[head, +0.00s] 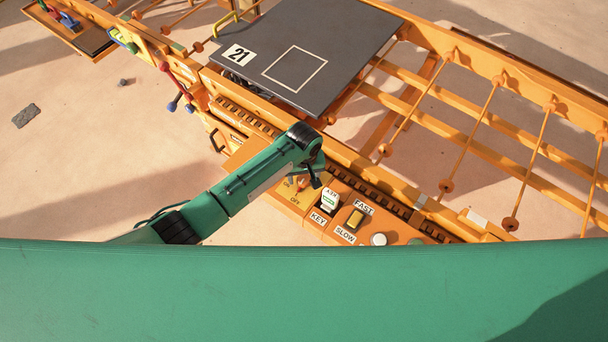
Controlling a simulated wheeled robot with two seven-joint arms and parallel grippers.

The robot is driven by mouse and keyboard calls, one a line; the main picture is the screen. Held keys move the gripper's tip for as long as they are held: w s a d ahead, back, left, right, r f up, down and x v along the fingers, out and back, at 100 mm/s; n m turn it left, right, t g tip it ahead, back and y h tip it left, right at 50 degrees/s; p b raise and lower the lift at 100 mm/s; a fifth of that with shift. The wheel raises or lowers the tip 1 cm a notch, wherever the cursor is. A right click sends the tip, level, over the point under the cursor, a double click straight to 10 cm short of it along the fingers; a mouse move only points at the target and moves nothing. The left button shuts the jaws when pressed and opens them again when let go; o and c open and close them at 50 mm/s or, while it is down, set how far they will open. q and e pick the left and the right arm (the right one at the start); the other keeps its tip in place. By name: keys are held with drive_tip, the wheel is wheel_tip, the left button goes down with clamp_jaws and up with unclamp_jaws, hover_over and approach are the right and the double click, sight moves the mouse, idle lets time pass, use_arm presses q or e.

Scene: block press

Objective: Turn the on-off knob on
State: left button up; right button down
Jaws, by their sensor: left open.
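The on-off knob (301,184) is a small orange knob on the orange control panel, with ON printed at its left and OFF below it. My left arm reaches in from the lower left. My left gripper (316,180) is open just above and to the right of the knob, and partly covers that part of the panel. I cannot tell whether a finger touches the knob. My right gripper is not in view.
A dark plate marked 21 (345,30) lies behind. Orange rails (475,125) stretch to the right.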

use_arm(q)
drive_tip(key=shift+f, duration=0.1)
drive_tip(key=c, duration=1)
drive_tip(key=m+p, duration=0.2)
drive_tip(key=shift+r+m, duration=0.2)
drive_tip(key=shift+m, duration=0.2)
drive_tip(key=m+p, duration=0.2)
drive_tip(key=m, duration=0.1)
drive_tip(key=shift+m, duration=0.3)
drive_tip(key=m+p, duration=0.1)
drive_tip(key=m, duration=0.2)
drive_tip(key=shift+f+m+p, duration=0.1)
drive_tip(key=shift+m+p, duration=0.6)
drive_tip(key=shift+m, duration=1.5)
